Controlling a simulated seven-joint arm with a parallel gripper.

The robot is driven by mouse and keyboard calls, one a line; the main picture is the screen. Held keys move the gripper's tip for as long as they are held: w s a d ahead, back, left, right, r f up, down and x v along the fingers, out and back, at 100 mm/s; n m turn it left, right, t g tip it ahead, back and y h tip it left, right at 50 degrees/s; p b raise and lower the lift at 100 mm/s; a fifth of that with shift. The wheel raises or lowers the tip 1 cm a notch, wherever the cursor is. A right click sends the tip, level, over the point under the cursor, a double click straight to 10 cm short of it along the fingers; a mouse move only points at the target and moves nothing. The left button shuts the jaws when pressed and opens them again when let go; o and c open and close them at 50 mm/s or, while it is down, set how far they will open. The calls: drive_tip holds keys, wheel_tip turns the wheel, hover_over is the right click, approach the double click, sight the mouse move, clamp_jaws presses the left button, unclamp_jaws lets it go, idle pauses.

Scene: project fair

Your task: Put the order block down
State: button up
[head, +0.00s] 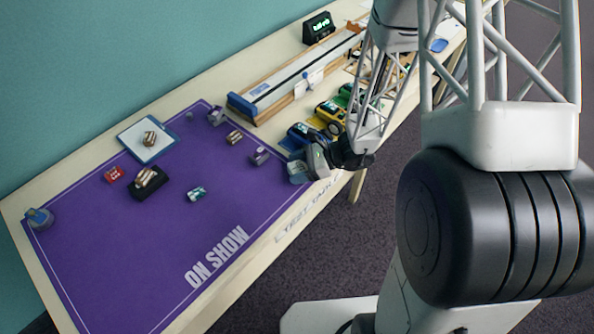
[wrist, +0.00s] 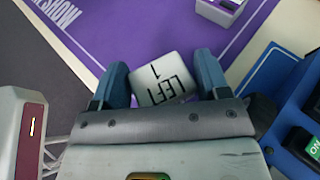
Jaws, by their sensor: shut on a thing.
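In the head view my gripper (head: 308,168) is over the near right edge of the purple mat (head: 130,240), close to the table's front edge. I cannot make out the block there. I cannot tell whether the block touches the surface below.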

drive_tip(key=shift+f, duration=0.95)
drive_tip(key=o, duration=0.7)
drive_tip(key=shift+f, duration=0.1)
drive_tip(key=shift+c, duration=0.2)
drive_tip(key=v, duration=1.2)
